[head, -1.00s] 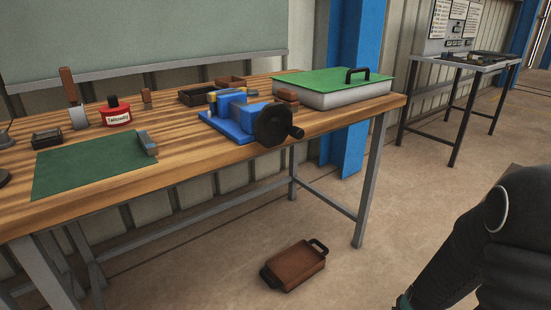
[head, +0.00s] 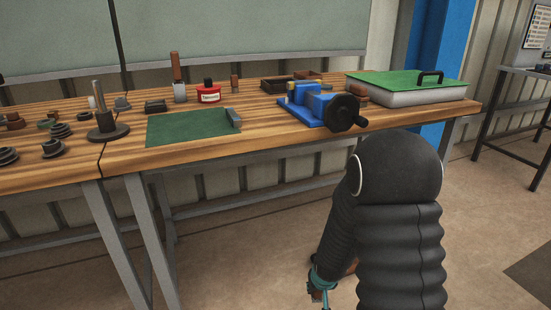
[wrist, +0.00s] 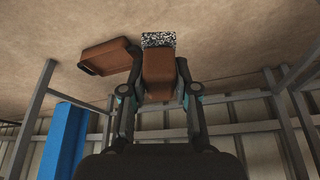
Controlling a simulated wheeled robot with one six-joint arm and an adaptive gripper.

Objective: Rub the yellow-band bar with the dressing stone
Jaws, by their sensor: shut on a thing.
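My gripper (wrist: 157,88) is shut on a reddish-brown block (wrist: 158,70), which I take to be the dressing stone. A black-and-white speckled patch (wrist: 158,39) shows at the block's far end. In the head view my gripper (head: 320,286) hangs low in front of the bench, below the tabletop, with the block mostly hidden. A blue vise (head: 318,103) with a black handwheel stands on the bench.
A brown tray with handles (wrist: 105,56) lies on the floor under the bench. A green mat (head: 188,128) lies left of the vise, and a green-topped plate (head: 405,86) stands right of it. A dark post on a round base (head: 107,128) stands farther left.

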